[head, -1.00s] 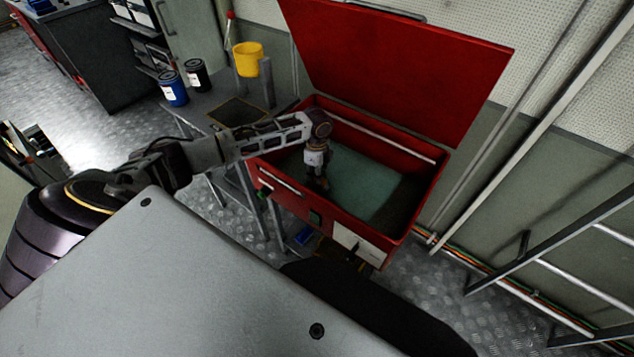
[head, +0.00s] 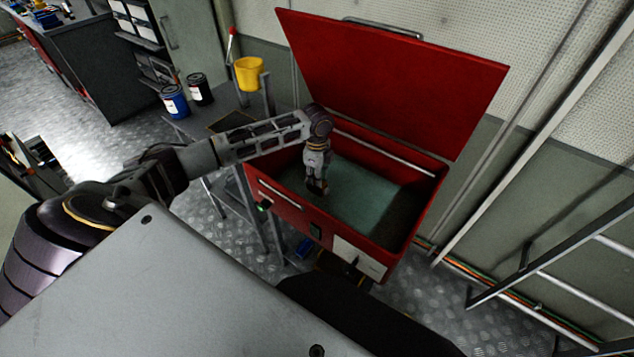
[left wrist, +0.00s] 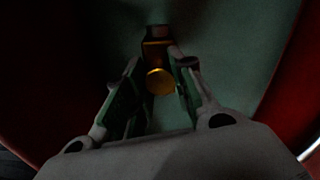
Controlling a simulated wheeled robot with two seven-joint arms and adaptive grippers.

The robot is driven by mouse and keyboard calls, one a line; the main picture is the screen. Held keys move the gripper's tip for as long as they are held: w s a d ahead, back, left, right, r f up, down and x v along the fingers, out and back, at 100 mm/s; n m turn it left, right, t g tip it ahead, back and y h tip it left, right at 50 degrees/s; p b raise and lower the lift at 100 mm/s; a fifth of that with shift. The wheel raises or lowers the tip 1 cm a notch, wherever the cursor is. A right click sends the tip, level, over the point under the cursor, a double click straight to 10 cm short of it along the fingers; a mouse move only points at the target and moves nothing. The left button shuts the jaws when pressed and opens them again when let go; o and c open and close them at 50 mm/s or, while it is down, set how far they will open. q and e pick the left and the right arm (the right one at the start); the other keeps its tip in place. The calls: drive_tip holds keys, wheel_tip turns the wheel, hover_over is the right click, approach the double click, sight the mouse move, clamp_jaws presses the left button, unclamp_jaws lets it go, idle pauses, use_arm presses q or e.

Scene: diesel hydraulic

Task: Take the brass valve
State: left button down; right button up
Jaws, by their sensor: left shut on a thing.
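The brass valve (left wrist: 158,80) shows in the left wrist view as a dark golden piece with a round end towards me. My left gripper (left wrist: 160,68) is shut on it, with one finger on each side. In the head view my left gripper (head: 316,188) points down inside the open red washer tub (head: 283,208). The valve is too small and dark to make out there. The greenish floor of the tub lies beyond the valve. My right gripper is not in view.
The tub's red lid (head: 400,80) stands open at the back. A grey side table with a yellow bucket (head: 248,73), a blue can (head: 175,102) and a black can (head: 200,89) stands to the left. A metal ladder frame (head: 560,265) is at the right.

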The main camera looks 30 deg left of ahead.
use_arm(q)
wheel_tip(320, 180, up, 4)
drive_tip(key=shift+f, duration=0.2)
drive_tip(key=shift+r, duration=0.55)
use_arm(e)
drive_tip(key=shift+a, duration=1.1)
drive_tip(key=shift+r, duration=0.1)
